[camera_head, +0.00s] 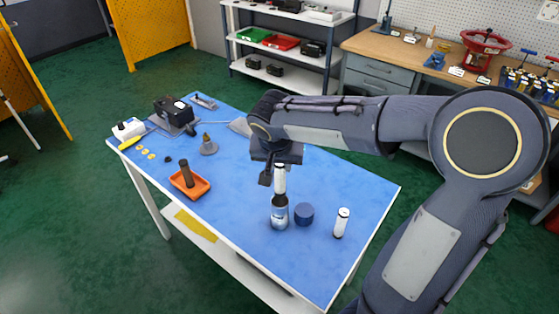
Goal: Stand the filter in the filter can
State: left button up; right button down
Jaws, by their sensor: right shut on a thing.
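My right gripper (273,174) is shut on the filter (280,180), a slim white upright cylinder. The filter is directly over the filter can (280,216), a silver and blue cylinder with a dark top rim standing on the blue table. The filter's lower end meets the can's dark opening in the picture; I cannot tell whether it is just above or slightly inside. The gripper's fingers are partly hidden by its own wrist. My left gripper is not in view.
A dark blue round cap (304,214) lies right of the can. Another white cylinder (341,222) stands farther right. The table's front middle is clear.

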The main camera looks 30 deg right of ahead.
aim_at(279, 189)
jog(key=shift+f+b, duration=0.45)
jog(key=shift+f, duration=0.45)
notch_tip(279, 189, down, 8)
jog(key=b, duration=0.7)
jog(key=shift+r+b, duration=0.1)
jog(key=shift+b, duration=0.25)
jog(key=c, duration=1.1)
grip_release()
jog(key=shift+o, duration=0.2)
jog(key=v, duration=0.8)
